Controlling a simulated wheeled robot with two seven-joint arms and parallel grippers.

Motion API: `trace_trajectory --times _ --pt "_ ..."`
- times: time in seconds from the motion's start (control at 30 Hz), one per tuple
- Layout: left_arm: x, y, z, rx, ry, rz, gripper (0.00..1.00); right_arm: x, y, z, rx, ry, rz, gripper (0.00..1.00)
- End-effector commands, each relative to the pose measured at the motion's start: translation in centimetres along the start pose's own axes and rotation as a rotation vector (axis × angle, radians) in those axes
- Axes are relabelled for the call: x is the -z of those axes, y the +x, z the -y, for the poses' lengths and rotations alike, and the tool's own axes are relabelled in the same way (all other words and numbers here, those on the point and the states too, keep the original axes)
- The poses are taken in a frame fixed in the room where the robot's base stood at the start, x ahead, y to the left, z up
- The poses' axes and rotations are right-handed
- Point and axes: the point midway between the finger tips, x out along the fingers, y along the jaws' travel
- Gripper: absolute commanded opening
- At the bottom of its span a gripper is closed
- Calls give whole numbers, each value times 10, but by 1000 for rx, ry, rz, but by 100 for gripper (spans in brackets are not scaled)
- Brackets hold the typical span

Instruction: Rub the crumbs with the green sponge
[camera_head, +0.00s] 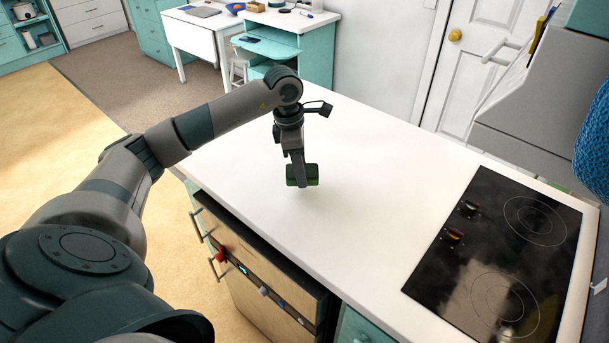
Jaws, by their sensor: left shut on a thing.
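The green sponge (312,175) is in the jaws of my left gripper (300,178), over the middle of the white counter (375,190). The gripper points down and is shut on the sponge, which shows on both sides of the fingers. A faint shadow lies below it; I cannot tell whether the sponge touches the counter. I cannot make out any crumbs on the counter. My right gripper is not in view.
A black cooktop (480,265) with two knobs is set in the counter at the right. A grey hood or appliance (535,110) stands at the upper right. A drawer-front oven unit (265,285) is below the front edge. The counter around the sponge is clear.

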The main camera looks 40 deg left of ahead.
Motion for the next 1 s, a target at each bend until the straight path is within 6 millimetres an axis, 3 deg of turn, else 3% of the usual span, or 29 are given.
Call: trace_trajectory --times 0.37,1.0 --pt "7 -33 -6 -2 -7 1 21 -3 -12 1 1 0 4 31" --pt "7 -34 -6 -1 -7 1 21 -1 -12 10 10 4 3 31"
